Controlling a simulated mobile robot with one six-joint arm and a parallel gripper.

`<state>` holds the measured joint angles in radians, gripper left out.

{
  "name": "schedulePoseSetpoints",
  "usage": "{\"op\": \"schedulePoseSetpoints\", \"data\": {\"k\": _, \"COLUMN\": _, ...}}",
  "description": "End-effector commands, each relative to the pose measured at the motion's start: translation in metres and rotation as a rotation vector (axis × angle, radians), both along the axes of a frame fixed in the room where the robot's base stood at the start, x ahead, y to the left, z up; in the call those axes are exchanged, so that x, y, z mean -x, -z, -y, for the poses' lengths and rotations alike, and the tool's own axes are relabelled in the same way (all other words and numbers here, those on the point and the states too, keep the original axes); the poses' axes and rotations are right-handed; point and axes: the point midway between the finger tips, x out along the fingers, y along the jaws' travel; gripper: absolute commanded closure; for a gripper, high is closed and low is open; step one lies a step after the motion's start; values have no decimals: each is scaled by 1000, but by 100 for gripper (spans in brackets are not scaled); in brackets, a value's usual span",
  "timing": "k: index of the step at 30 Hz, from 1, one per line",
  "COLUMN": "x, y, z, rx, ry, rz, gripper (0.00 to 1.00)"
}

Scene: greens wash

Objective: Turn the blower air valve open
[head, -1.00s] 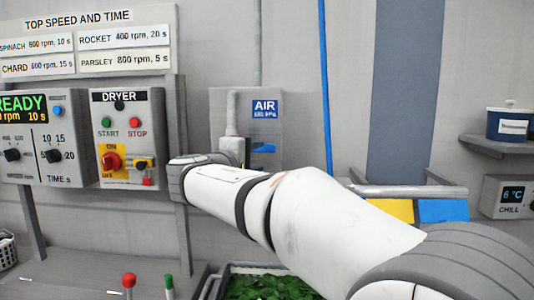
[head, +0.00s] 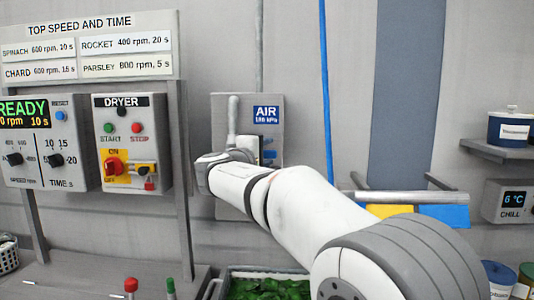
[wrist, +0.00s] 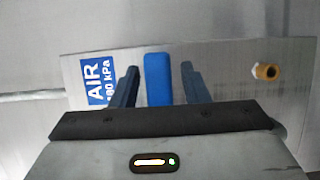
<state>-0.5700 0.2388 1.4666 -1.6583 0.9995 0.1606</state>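The blue valve handle (wrist: 158,80) stands upright in the wrist view, in front of the grey air panel (wrist: 225,75). My gripper (wrist: 160,85) is open, with one dark finger on each side of the handle and a visible gap on both sides. In the head view, a bit of the blue handle (head: 269,154) shows beside the end of my arm, below the blue AIR sign (head: 266,114). My arm hides most of the gripper and valve body there. The AIR sign also shows at the left in the wrist view (wrist: 98,80).
A brass fitting (wrist: 266,72) sticks out at the panel's right. The dryer box (head: 130,145) is mounted to the left of the air panel (head: 222,110). A rail (head: 400,196) and a tray of greens (head: 268,289) lie to the right and below.

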Motion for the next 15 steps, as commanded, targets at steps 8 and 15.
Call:
{"op": "schedulePoseSetpoints", "data": {"k": 8, "x": 0, "y": 0, "z": 0, "rx": 0, "ry": 1, "rz": 0, "gripper": 82}}
{"op": "schedulePoseSetpoints", "data": {"k": 15, "x": 0, "y": 0, "z": 1, "rx": 0, "ry": 2, "rz": -1, "gripper": 100}}
